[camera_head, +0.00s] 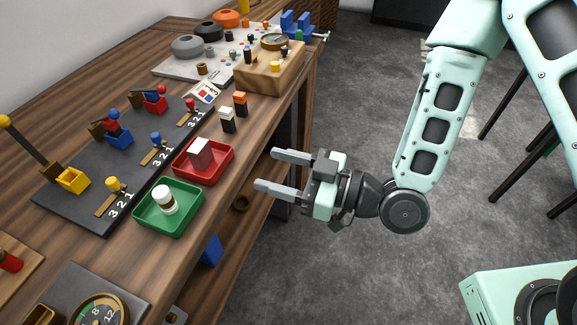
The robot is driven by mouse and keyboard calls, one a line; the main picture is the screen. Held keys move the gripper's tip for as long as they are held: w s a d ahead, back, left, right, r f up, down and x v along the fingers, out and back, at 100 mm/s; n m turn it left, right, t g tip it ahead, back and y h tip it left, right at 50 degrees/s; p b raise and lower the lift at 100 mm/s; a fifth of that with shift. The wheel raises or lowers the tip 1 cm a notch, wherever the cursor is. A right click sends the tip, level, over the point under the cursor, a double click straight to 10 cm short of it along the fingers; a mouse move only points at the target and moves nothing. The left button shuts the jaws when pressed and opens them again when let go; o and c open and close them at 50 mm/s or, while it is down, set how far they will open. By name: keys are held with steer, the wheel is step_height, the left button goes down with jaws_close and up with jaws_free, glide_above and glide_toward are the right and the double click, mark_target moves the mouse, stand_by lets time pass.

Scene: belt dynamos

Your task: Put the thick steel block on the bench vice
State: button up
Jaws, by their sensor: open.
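A pale block (201,151) with reddish sides stands in the red tray (186,172) near the bench's front edge. It may be the thick steel block, but I cannot tell its material for sure. The blue bench vice (296,25) is at the far end of the bench, with its handle sticking out to the right. It is small in view, and I cannot tell how far its jaws are apart. My gripper (268,170) is open and empty, its fingers pointing left toward the bench edge, to the right of the red tray and apart from the block.
Two small two-coloured blocks, white-black (227,119) and orange-black (240,104), stand behind the red tray. A wooden block stand (270,76) and a dark lever panel (90,190) crowd the bench.

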steer(key=shift+p+v, duration=0.85)
steer(key=shift+p, duration=0.1)
steer(key=d+r+m+g+h, duration=0.1)
steer(key=d+r+g+h, duration=0.1)
steer(key=d+g+h, duration=0.2)
steer(key=d+h, duration=0.3)
steer(key=h, duration=0.5)
steer(key=shift+s+m+h, duration=0.3)
steer(key=shift+s, duration=0.05)
steer(key=shift+o, duration=0.4)
steer(key=s+d+r+m+g+h, duration=0.2)
steer(key=s+d+r+m+h, duration=0.1)
steer(key=s+r, duration=0.5)
steer(key=s+d+m, duration=0.1)
steer(key=s+d, duration=0.1)
steer(key=shift+s+d+g, duration=0.2)
steer(key=shift+d+g, duration=0.15)
steer(key=shift+g, duration=0.05)
steer(key=shift+w, duration=0.1)
